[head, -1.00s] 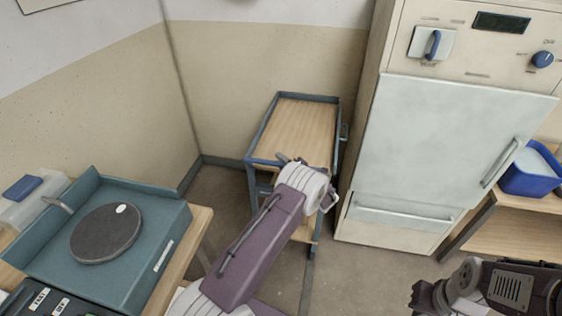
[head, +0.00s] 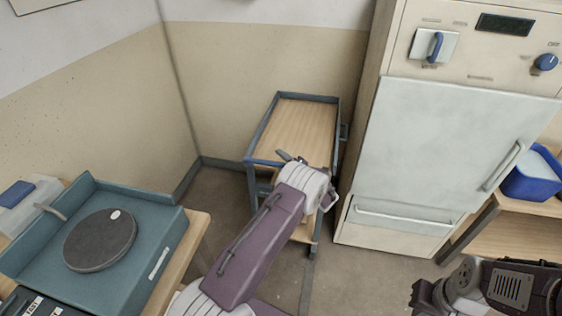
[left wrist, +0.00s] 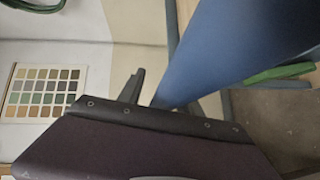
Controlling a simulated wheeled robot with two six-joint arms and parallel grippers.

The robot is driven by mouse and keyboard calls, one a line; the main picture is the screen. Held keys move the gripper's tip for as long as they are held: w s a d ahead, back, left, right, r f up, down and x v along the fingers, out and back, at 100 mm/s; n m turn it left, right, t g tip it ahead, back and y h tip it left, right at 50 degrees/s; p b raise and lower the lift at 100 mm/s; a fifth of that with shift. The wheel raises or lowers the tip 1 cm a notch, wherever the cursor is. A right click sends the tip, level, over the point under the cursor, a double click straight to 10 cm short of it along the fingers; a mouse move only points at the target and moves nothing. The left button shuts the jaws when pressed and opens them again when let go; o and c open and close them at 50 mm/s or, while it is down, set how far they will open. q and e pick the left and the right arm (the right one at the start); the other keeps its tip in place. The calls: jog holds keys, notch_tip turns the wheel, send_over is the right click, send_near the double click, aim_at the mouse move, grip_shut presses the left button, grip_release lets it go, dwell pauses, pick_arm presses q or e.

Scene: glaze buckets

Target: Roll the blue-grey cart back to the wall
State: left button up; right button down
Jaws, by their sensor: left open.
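The blue-grey cart (head: 298,130) stands at the back between the left wall and the white cabinet, with a wooden top inside a blue-grey rail. Its far end is close to the back wall; I cannot tell whether they touch. My left gripper (head: 290,158) is at the cart's near end, by the handle bar (head: 262,162). In the left wrist view a large blue bar (left wrist: 235,45) runs between the open fingers, which do not visibly clamp it. My left forearm hides part of the cart's lower front. My right arm shows at bottom right, its fingertips not visible.
The white cabinet (head: 450,145) stands close to the cart's right side. A teal wheel unit (head: 150,255) sits on a wooden table at left. A blue bucket (head: 532,180) stands on a shelf at right. Bare floor (head: 365,280) lies before the cabinet.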

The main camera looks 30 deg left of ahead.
pick_arm(q)
jog(key=v, duration=0.9)
